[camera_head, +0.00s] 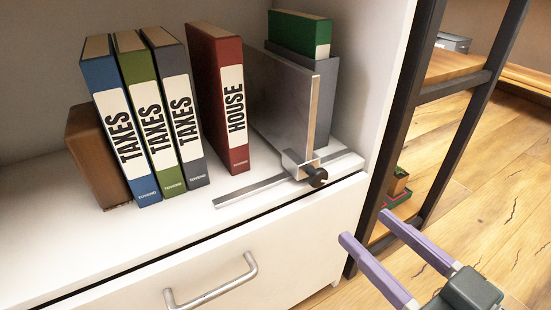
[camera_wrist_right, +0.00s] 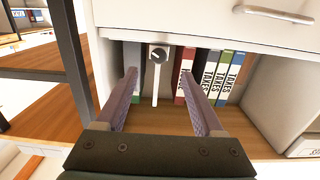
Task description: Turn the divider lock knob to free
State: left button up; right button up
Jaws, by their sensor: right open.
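The black divider lock knob (camera_head: 317,176) sits on a metal clamp block at the foot of the grey divider plate (camera_head: 286,100), on a metal rail (camera_head: 240,194) along the shelf's front edge. In the right wrist view the knob (camera_wrist_right: 159,55) shows from the front with a pale mark on its face; I cannot read its setting. My right gripper (camera_head: 365,226) is open and empty, with purple fingers, in front of the shelf to the knob's lower right and apart from it. In the wrist view the knob appears beyond the fingertips, between them. My left gripper is not in view.
A red HOUSE binder (camera_head: 218,97) stands left of the divider; several TAXES binders (camera_head: 145,110) and a brown box (camera_head: 97,155) stand further left. A green binder (camera_head: 299,33) is behind the divider. A drawer with a handle (camera_head: 211,284) is below. A black frame (camera_head: 400,120) stands at right.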

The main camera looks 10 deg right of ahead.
aim_at(321, 182)
jog(key=b+x, duration=0.4)
jog(key=x, duration=0.4)
jog(key=shift+w, duration=0.4)
jog(key=shift+w+a+r, duration=0.15)
jog(key=shift+w+a, duration=0.1)
jog(key=shift+w, duration=0.35)
jog(key=shift+c, duration=1.3)
grip_shut()
